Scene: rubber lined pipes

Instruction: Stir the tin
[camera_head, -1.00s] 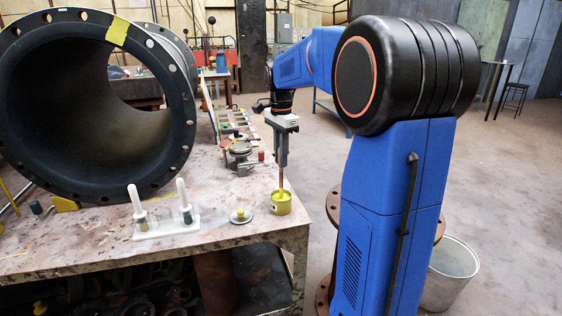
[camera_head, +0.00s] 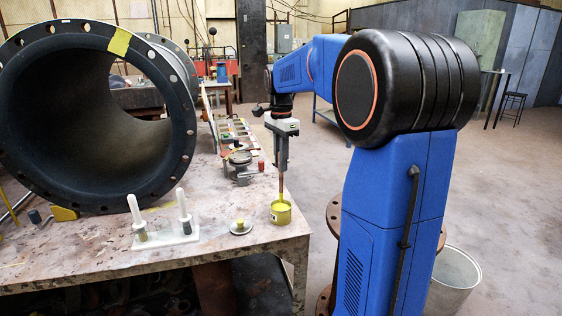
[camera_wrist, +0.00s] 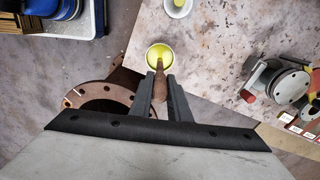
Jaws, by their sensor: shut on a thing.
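The tin (camera_head: 281,212) is small and yellow and stands near the right front corner of the table. In the wrist view the tin (camera_wrist: 159,57) shows from above with pale yellow paint inside. My gripper (camera_head: 282,166) is above the tin, pointing down. It is shut on a brown-handled stirring tool (camera_wrist: 161,80), whose handle shows between the fingers (camera_wrist: 161,96). The tool's yellow lower end (camera_head: 282,196) reaches down into the tin's mouth; its tip is hidden inside.
A white rack with two white-handled tools (camera_head: 166,237) stands further left. A large black flanged pipe (camera_head: 95,115) fills the table's left. A grey metal device (camera_head: 240,168) and a tray (camera_head: 236,133) lie behind.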

